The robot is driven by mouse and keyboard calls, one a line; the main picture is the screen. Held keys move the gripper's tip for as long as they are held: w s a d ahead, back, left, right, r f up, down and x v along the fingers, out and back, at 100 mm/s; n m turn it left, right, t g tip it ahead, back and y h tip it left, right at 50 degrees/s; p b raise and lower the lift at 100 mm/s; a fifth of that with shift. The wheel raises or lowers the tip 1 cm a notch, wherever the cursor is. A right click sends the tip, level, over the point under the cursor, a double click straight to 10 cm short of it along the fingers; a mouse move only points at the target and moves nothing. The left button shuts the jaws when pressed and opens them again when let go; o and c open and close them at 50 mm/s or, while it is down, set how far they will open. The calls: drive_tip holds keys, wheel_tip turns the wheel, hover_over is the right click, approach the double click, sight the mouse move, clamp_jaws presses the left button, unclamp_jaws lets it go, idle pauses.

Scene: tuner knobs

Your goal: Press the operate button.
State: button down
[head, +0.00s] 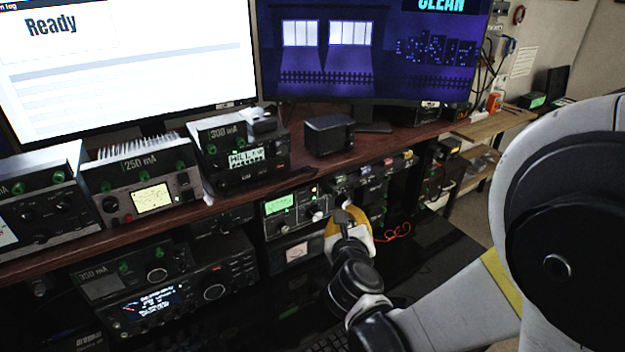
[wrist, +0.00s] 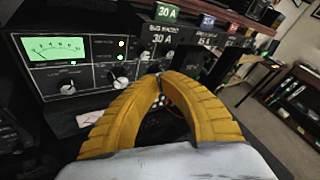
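I cannot make out a label that names the operate button. A dark tuner panel with a lit green meter (wrist: 55,49) is at the upper left of the wrist view, with small lights and knobs to the right of the meter. The same unit (head: 281,204) shows under the shelf in the head view. My gripper (wrist: 160,80) has yellow fingers that meet at their tips, with nothing seen between them. In the head view my gripper (head: 342,218) is in front of the right side of this unit. Whether the tips touch the panel cannot be told.
Several radios, such as the 250 mA unit (head: 145,187) and the 300 mA unit (head: 240,155), stand on the brown shelf (head: 200,212). Modules tagged 30 A (wrist: 167,13) sit right of the tuner. Two monitors (head: 370,50) are above. Orange cables (head: 398,232) hang at right.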

sight(314, 189)
drive_tip(key=shift+s+f, duration=0.1)
drive_tip(key=shift+s, duration=0.05)
drive_tip(key=w+a, duration=0.5)
drive_tip(key=w, duration=0.2)
drive_tip(key=shift+w+p, duration=0.15)
drive_tip(key=shift+p, duration=0.25)
idle(1.5)
drive_tip(key=shift+w+a, duration=0.2)
drive_tip(key=shift+w, duration=0.15)
